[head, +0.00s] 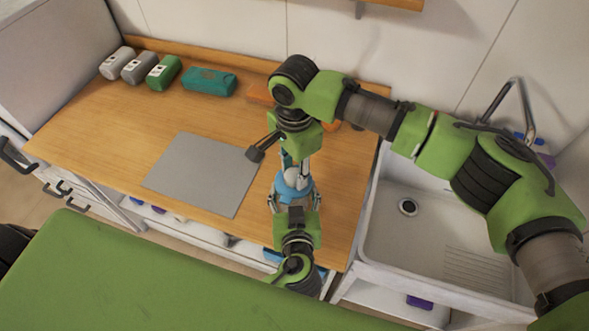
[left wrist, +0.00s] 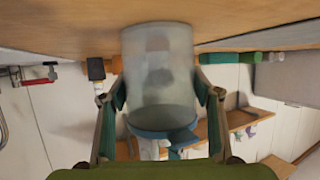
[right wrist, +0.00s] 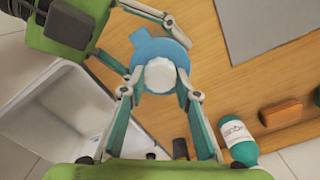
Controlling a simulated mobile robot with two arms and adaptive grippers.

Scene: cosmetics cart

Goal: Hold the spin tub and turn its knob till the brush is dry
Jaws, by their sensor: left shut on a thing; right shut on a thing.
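The spin tub has a blue lid (head: 293,187) with a round white knob (right wrist: 160,75) on top. Its cloudy, translucent body (left wrist: 160,75) fills the middle of the left wrist view, with blurred darker shapes inside. My left gripper (head: 296,200) is shut on the tub from the near side, one finger on each side. My right gripper (right wrist: 158,92) comes from above and is shut on the knob. In the head view the right arm partly covers the knob. I cannot make out the brush clearly inside the tub.
A grey mat (head: 203,175) lies left of the tub on the wooden top (head: 110,130). A teal bottle (right wrist: 238,140) and an orange-brown block (right wrist: 281,113) lie behind. A sink (head: 420,225) is at the right.

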